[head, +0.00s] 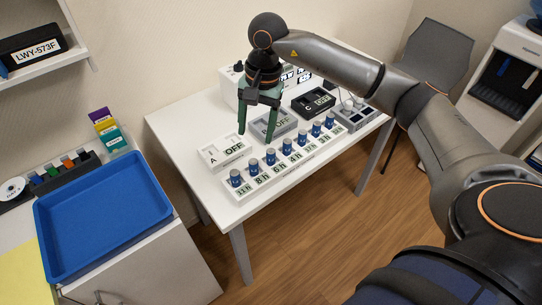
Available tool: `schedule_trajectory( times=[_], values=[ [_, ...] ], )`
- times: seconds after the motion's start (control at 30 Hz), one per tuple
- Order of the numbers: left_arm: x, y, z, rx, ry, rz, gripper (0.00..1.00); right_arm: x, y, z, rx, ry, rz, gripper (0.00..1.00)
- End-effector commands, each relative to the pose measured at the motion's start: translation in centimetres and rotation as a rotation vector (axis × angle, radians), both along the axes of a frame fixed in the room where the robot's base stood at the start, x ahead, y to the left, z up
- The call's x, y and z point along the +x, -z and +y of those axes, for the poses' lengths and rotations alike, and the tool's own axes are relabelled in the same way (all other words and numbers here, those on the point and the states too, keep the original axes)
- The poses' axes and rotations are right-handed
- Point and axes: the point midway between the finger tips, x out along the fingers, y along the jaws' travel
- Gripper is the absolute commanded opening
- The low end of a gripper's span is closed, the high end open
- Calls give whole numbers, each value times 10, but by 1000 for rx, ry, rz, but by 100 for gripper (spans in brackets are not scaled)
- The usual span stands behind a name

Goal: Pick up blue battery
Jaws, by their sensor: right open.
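Several blue batteries stand upright in a row in a white labelled rack (281,175) along the front of the white table. The leftmost blue battery (236,178) is over a label that reads like 11 h, and another blue battery (330,121) is at the right end. My right gripper (255,136) points down above the table, behind the row, with its green fingers apart and nothing between them. It is near the grey box marked OFF. I cannot tell its exact height. My left gripper is not in view.
White box A (215,154) is left of my right gripper, and dark box C (313,102) is to its right. A grey device (352,118) is at the table's right. An empty blue tray (100,213) sits on the left cabinet. A grey chair (437,68) stands behind.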

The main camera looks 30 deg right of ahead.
Motion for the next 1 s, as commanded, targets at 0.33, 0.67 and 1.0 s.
schedule_trajectory(
  times=[0.33,0.67,1.0],
  values=[
    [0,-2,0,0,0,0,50,-2,18,-43,-149,-5,30,66],
    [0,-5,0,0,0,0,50,-1,60,-42,-145,-4,26,66],
    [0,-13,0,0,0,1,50,6,103,-44,-144,-4,28,66]
  ],
)
